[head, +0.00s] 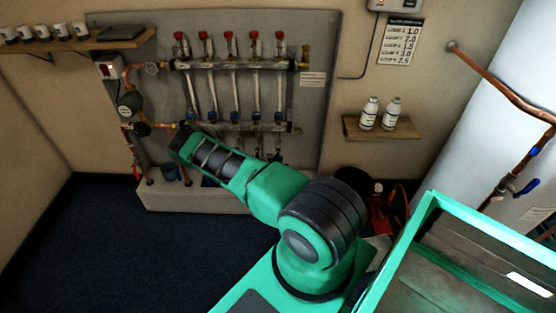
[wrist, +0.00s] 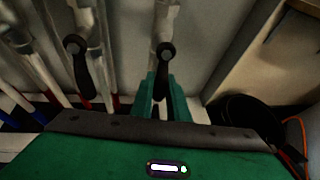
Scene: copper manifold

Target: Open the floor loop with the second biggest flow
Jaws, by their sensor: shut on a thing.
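The copper manifold (head: 240,65) is on a grey board, with several red-capped flow meters along its top bar and blue caps on its lower bar (head: 262,127). In the wrist view two black valve levers hang below their pivots: a left lever (wrist: 79,65) and a right lever (wrist: 164,58). My gripper (wrist: 160,104) is shut on the right lever, its green fingers on either side of the lower end. The left lever is free. My gripper is hidden in the head view behind my arm. A loop chart (head: 400,42) hangs on the wall; its small figures are hard to read.
A shelf (head: 383,128) with two white bottles is right of the manifold. A black round object (wrist: 245,118) and orange cable lie right of my gripper. A concrete plinth (head: 215,201) stands below the manifold. Dark floor is free at left.

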